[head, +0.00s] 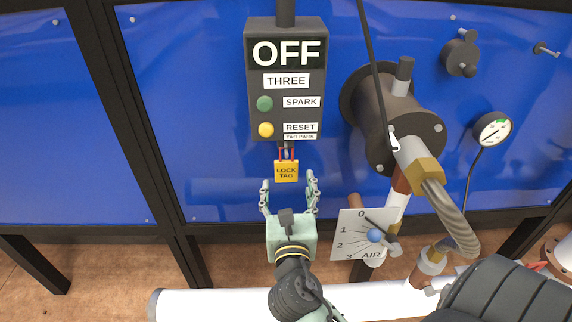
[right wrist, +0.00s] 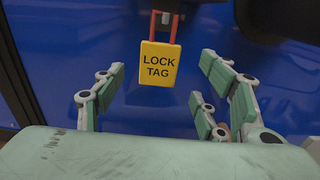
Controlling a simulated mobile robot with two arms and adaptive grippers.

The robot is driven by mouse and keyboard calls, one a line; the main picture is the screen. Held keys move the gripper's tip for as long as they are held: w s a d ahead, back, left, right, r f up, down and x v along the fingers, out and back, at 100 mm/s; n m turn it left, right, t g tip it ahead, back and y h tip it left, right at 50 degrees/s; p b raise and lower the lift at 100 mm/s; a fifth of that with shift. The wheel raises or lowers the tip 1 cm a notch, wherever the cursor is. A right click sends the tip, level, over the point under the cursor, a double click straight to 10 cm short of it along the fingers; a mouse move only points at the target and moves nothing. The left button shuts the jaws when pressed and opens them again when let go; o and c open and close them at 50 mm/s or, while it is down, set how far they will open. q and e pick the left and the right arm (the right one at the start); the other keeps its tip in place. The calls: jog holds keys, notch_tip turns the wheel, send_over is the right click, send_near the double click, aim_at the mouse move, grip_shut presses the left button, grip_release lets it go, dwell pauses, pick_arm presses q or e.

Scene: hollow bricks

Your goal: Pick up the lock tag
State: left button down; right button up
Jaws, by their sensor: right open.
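The lock tag (head: 286,172) is a small yellow padlock-shaped tag with a red shackle. It hangs below the grey control box, under the "TAG PARK" label. It also shows in the right wrist view (right wrist: 158,64), upright, with its black lettering facing the camera. My right gripper (head: 289,180) is open and empty, just below and in front of the tag, with its fingers pointing up toward it. In the right wrist view the fingers (right wrist: 160,82) stand apart to the left and right of the tag, and none visibly touches it. My left gripper is not in view.
The control box (head: 286,110) reads "OFF" and has a green and a yellow button. To its right are a dark round housing (head: 405,125) with a hose, an "AIR" dial plate (head: 352,240) and a gauge (head: 492,129). A white pipe (head: 210,304) runs along the bottom.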

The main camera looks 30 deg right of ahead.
aim_at(286, 170)
jog(key=x, duration=0.2)
jog(key=p+x, duration=0.1)
jog(key=x, duration=0.4)
jog(key=shift+a+r, duration=0.1)
jog(key=shift+r, duration=0.15)
jog(key=c, duration=1.2)
